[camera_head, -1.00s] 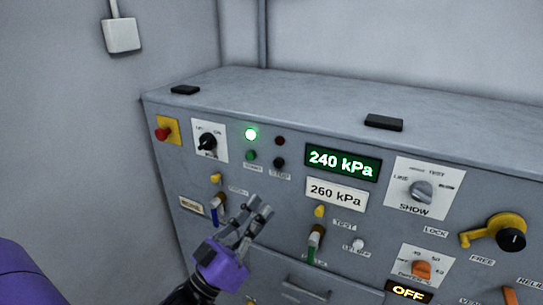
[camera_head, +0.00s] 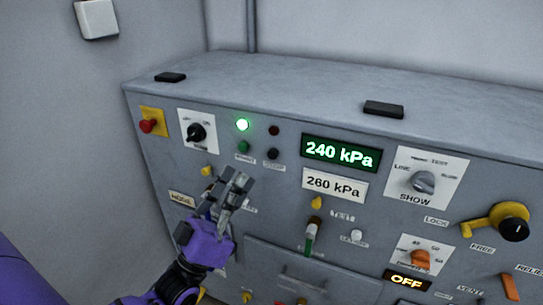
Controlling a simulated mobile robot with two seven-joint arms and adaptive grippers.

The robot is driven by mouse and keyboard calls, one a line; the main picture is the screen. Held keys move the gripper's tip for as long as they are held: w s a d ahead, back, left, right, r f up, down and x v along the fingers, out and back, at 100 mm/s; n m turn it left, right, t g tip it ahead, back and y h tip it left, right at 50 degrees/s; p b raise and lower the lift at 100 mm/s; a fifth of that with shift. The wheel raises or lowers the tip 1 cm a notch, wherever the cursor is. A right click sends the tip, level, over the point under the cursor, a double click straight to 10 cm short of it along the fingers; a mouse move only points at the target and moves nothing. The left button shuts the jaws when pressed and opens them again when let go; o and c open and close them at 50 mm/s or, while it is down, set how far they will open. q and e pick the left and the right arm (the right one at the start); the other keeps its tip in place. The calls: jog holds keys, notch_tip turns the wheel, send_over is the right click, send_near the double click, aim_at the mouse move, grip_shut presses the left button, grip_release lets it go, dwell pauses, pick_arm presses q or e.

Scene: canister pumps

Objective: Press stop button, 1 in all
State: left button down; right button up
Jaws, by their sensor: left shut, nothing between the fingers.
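The black stop button (camera_head: 272,153) is on the grey panel, right of the green start button (camera_head: 243,147), with a small label under it. My left gripper (camera_head: 238,183) is shut and empty. Its fingertips are below the two buttons in the picture and point up toward them. I see no contact with either button. The fingers cover part of the panel below the start button. My right gripper is not in view.
A lit green lamp (camera_head: 242,124) and a dark red lamp (camera_head: 274,130) sit above the buttons. A red knob (camera_head: 148,126) on a yellow plate and a black rotary switch (camera_head: 196,132) are to the left. A display (camera_head: 341,153) reads 240 kPa.

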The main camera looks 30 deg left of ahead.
aim_at(273, 154)
pick_arm(q)
jog(key=w+b, duration=0.1)
jog(key=w, duration=0.7)
jog(key=shift+a, duration=0.2)
dwell(0.3)
jog(key=shift+w, duration=0.1)
dwell(0.8)
jog(key=shift+w, duration=0.1)
jog(key=shift+w, duration=0.3)
